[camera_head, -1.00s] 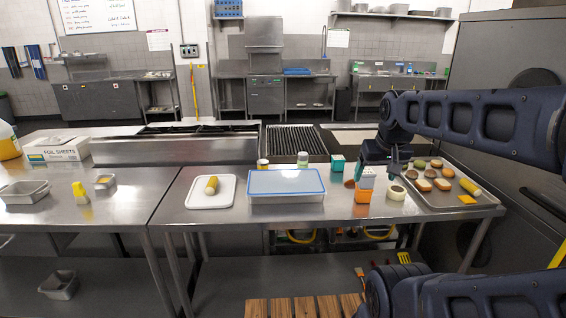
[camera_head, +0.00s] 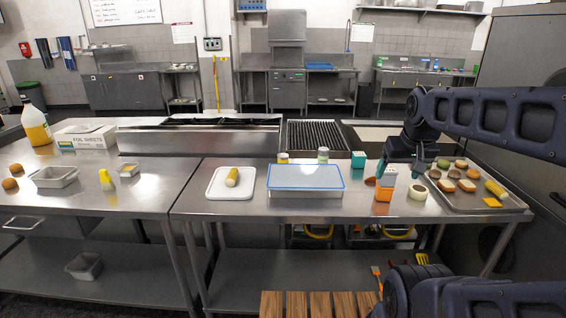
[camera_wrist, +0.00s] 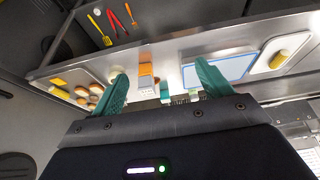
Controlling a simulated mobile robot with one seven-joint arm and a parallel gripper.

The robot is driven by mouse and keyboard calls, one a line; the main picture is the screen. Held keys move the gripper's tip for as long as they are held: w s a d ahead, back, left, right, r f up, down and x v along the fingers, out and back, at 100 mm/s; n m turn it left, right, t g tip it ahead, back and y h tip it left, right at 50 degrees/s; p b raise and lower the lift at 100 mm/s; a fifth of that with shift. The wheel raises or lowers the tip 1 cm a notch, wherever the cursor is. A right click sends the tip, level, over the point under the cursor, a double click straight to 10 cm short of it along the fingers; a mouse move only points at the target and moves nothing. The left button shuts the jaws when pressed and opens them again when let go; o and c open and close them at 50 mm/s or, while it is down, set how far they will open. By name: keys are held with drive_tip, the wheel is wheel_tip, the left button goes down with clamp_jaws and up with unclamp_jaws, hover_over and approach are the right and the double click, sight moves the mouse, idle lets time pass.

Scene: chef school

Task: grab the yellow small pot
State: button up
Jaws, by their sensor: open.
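My gripper (camera_head: 402,168) is open and empty above the right part of the counter, well to the right of the jar. It hangs close to an orange and white box (camera_head: 383,190). In the wrist view my gripper (camera_wrist: 160,70) shows two teal fingers apart, with the orange box (camera_wrist: 146,68) seen between them.
The blue-lidded box (camera_head: 305,190) stands in front of the jar. A second small jar (camera_head: 323,155) and a teal box (camera_head: 358,159) are to its right. A white board (camera_head: 215,192) lies left, a tape roll (camera_head: 418,191) and food tray (camera_head: 470,206) right.

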drive_tip(key=shift+w+r, duration=0.1)
drive_tip(key=shift+c, duration=0.2)
drive_tip(key=w+a+r+m+g, duration=0.1)
drive_tip(key=w+a+r+m, duration=0.15)
drive_tip(key=w, duration=0.65)
drive_tip(key=w+a+r+m, duration=0.1)
drive_tip(key=w+r+m, duration=0.25)
drive_tip(key=w, duration=0.55)
drive_tip(key=m+g, duration=0.4)
drive_tip(key=m, duration=1)
hover_over(283, 155)
drive_tip(key=f, duration=2.1)
drive_tip(key=shift+s+d+f, duration=0.1)
drive_tip(key=shift+d+f, duration=0.1)
drive_tip(key=shift+f, duration=0.15)
drive_tip(key=shift+a+f, duration=0.1)
drive_tip(key=shift+f, duration=0.4)
wheel_tip(283, 155, down, 10)
drive_tip(key=shift+f, duration=0.1)
drive_tip(key=c, duration=1.2)
